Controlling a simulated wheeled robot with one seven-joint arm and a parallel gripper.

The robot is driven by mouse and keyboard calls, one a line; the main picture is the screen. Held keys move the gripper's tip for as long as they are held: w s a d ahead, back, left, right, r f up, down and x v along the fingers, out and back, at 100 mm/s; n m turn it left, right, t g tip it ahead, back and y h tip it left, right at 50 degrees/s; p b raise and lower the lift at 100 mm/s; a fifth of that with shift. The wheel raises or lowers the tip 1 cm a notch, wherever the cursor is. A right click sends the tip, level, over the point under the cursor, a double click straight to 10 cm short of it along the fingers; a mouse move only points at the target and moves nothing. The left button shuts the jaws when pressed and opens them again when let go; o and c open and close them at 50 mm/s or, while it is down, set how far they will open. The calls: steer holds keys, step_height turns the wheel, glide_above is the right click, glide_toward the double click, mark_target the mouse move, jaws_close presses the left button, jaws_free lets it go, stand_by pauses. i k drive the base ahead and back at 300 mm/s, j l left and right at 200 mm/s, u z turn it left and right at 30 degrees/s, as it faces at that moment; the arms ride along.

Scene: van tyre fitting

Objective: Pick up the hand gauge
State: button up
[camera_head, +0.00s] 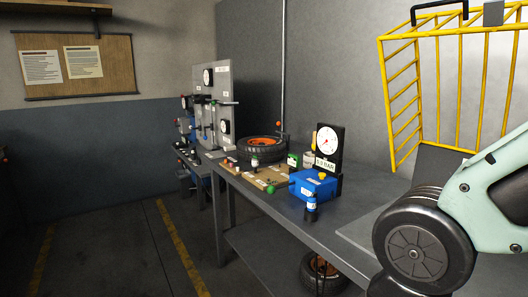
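A white round dial (327,140) on a black upright stand is on the grey workbench (350,216), with a small "BAR" sign (325,165) at its foot. I cannot tell whether any small item on the bench is the hand gauge. A blue box (314,186) with a yellow knob is in front of the dial. A small black and blue upright piece (311,207) is by the box at the bench's front edge. My gripper is out of view; only part of my arm shows at the right.
A tyre with an orange hub (259,146) lies on the bench beside a tan board (258,177) with small parts. A yellow cage (462,90) is at the right. A grey panel with dials (216,88) is farther back. Another tyre (324,272) is under the bench. The left floor is clear.

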mark_target(294, 161)
steer(key=i+j, duration=0.1)
steer(key=j, duration=0.2)
steer(key=j+z, duration=0.1)
steer(key=j, duration=0.2)
steer(key=i+j+z, duration=0.15)
steer(key=i+j, duration=0.15)
steer(key=i+j+z, duration=0.1)
steer(key=i+j, duration=0.15)
steer(key=j, duration=0.2)
steer(key=i+j+z, duration=0.15)
steer(key=j, duration=0.25)
steer(key=i+j+z, duration=0.15)
steer(key=i+j, duration=0.2)
steer(key=i+j+z, duration=0.1)
steer(key=i, duration=0.3)
steer(key=i+j, duration=0.1)
steer(key=i, duration=0.3)
steer(key=i+j+z, duration=0.15)
steer(key=i, duration=0.25)
